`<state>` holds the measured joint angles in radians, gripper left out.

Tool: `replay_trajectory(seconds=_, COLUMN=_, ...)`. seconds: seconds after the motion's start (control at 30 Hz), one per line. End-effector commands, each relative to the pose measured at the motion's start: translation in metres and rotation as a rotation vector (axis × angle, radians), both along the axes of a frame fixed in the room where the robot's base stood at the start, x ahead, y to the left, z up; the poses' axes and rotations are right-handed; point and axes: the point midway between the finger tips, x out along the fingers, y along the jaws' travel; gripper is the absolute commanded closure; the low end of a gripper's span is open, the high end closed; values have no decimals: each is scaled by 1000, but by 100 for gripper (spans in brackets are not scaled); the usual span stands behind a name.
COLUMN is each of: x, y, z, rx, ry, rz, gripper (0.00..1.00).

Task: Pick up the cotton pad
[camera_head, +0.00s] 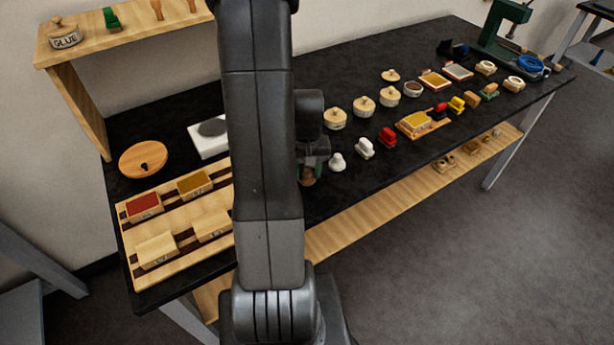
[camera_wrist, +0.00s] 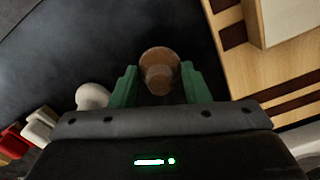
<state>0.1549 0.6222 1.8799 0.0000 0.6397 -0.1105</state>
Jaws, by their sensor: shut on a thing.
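My gripper (camera_wrist: 160,84), with green fingers, is shut on a brown wooden thing (camera_wrist: 159,60) with a round knob, seen from above in the wrist view. In the head view its brown lower part (camera_head: 307,181) shows just right of my arm, near the table's front edge; the rest is hidden by my gripper. A white rounded piece with a small knob (camera_head: 337,162) stands just right of it and shows left of the gripper in the wrist view (camera_wrist: 92,96). I cannot tell for sure which is the cotton pad.
Brushes, a white one (camera_head: 364,149) and a red one (camera_head: 387,138), stand farther right, with lidded pots (camera_head: 362,103) behind. A striped wooden board (camera_head: 190,235) with blocks lies left. My arm hides part of the black table (camera_head: 340,75). A lower shelf (camera_head: 365,215) runs below.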

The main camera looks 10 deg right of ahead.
Motion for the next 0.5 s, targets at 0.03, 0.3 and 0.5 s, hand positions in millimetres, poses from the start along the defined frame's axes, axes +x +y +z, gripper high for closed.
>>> replay_trajectory(seconds=0.03, x=0, y=0, z=0, rx=0, ry=0, rz=0, gripper=79)
replay_trajectory(seconds=0.3, x=0, y=0, z=2, rx=0, ry=-2, rz=0, gripper=79)
replay_trajectory(seconds=0.5, x=1, y=0, z=22, rx=-1, ry=-6, rz=0, gripper=79)
